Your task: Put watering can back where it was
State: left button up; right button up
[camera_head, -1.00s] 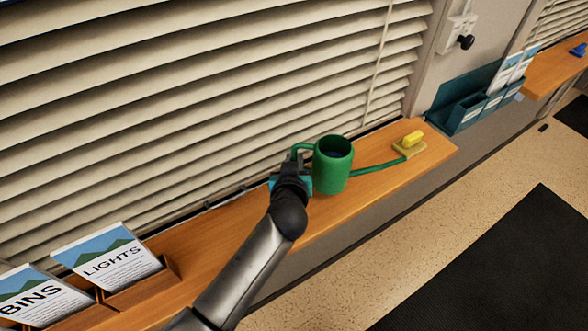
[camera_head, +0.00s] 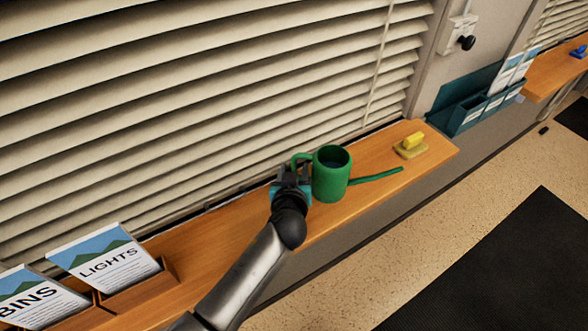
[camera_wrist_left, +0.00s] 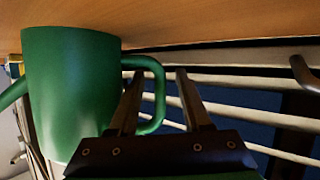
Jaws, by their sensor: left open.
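The green watering can (camera_head: 330,177) is upright on the wooden window sill (camera_head: 222,240), its thin spout pointing right. In the left wrist view, which is upside down, the can (camera_wrist_left: 70,95) has its base against the sill. My left gripper (camera_head: 296,172) is at the handle side, left of the can. In the left wrist view the fingers of my left gripper (camera_wrist_left: 156,75) are apart, with the outer bar of the handle (camera_wrist_left: 159,95) between them. Contact with the handle cannot be told. My right gripper is not in view.
A yellow object on a small base (camera_head: 411,147) stands on the sill just beyond the spout tip. Blinds (camera_head: 200,90) run close behind the sill. Card holders (camera_head: 140,295) stand at the near left, and a teal rack (camera_head: 465,112) hangs past the sill's right end.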

pick_arm(q)
jog(key=shift+r, duration=0.1)
jog(key=v, duration=1.2)
